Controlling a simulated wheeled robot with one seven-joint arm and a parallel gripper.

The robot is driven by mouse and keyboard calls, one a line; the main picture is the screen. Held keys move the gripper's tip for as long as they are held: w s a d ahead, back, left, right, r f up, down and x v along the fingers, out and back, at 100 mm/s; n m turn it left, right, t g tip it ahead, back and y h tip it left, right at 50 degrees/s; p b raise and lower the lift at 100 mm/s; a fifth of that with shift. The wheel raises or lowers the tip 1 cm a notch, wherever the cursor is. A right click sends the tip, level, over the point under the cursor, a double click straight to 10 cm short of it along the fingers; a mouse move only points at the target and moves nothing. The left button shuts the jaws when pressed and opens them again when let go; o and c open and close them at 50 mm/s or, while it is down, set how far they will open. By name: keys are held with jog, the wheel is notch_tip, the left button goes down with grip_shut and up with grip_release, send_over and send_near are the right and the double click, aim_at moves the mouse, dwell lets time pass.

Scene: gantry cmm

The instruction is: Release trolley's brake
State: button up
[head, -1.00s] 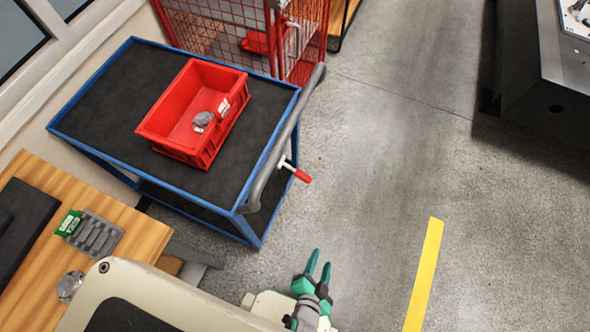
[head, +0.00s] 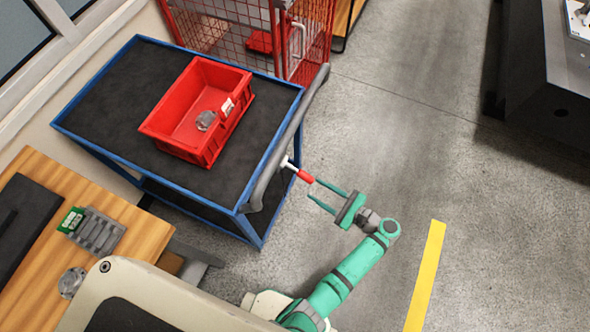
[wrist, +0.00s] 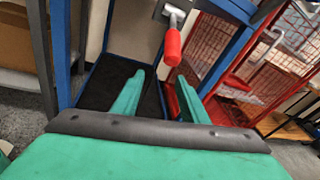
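The trolley (head: 65,130) has a blue frame, dark shelves and a grey push handle (head: 290,135) on its right side. Its brake lever with a red grip (head: 305,176) sticks out to the right below the push handle. In the wrist view the red grip (wrist: 173,47) hangs near the top centre, just beyond the fingertips. My green gripper (head: 317,191) is open and empty, its fingers pointing at the red grip from the right. In the wrist view the fingers (wrist: 160,82) are apart, with the grip ahead of the gap. I cannot tell whether they touch it.
A red bin (head: 165,135) with a grey metal part (head: 205,121) stands on the trolley. A red mesh cage (head: 215,25) is behind it. A wooden bench (head: 120,215) is at lower left, a dark machine base (head: 550,80) at upper right. The floor right of the trolley is clear.

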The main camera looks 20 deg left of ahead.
jog(key=y, duration=0.2)
send_near(296, 171)
jog(key=w+d+f, duration=0.1)
jog(key=w+f, duration=0.1)
jog(key=shift+s+a+r+g, duration=0.15)
jog(key=shift+s+a+g, duration=0.15)
jog(key=shift+a+g, duration=0.4)
jog(key=a, duration=0.3)
jog(key=w+a, duration=0.1)
jog(key=a, duration=0.6)
jog(key=shift+w, duration=0.3)
grip_shut()
